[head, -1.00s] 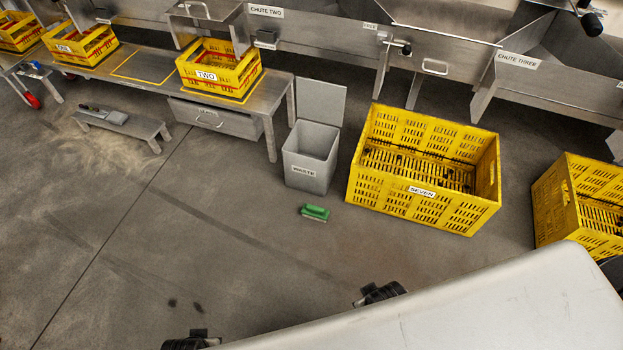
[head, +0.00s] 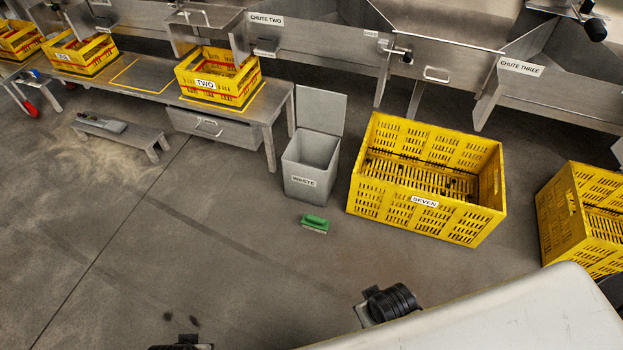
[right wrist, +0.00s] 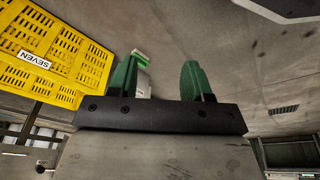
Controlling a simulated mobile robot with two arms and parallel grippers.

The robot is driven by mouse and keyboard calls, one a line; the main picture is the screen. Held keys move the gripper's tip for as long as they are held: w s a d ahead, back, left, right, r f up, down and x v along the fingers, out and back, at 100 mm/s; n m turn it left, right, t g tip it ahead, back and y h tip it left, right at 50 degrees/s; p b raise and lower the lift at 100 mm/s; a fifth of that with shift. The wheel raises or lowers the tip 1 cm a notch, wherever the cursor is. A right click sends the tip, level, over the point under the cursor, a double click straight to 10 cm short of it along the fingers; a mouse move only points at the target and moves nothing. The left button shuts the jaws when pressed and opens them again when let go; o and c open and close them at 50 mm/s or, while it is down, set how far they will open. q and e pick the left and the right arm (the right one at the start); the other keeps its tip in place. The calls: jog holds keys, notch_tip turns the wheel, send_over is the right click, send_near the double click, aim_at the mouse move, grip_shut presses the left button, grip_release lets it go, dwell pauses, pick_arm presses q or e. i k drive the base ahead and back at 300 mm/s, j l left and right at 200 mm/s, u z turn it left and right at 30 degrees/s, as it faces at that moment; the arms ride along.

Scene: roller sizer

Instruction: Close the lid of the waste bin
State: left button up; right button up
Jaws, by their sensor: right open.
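The grey waste bin (head: 310,183) stands on the floor in the head view, left of the big yellow crate. Its lid (head: 320,108) stands upright at the back, so the bin is open. My right gripper (right wrist: 160,78) is open and empty in the right wrist view, with its two green fingers apart. A pale grey piece of what looks like the bin (right wrist: 143,84) shows beyond the fingers, partly hidden by the left one. The right gripper is apart from the bin. No left gripper fingers show.
A green brush (head: 314,224) lies on the floor in front of the bin. Yellow crate SEVEN (head: 425,202) stands close on the bin's right. A steel bench (head: 281,110) is behind left.

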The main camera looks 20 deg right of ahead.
aim_at(322, 110)
jog(key=i+l+u, duration=0.1)
jog(key=u, duration=0.25)
jog(key=i+l+u, duration=0.1)
jog(key=l+u, duration=0.25)
jog(key=i+l+u, duration=0.1)
jog(key=u, duration=0.2)
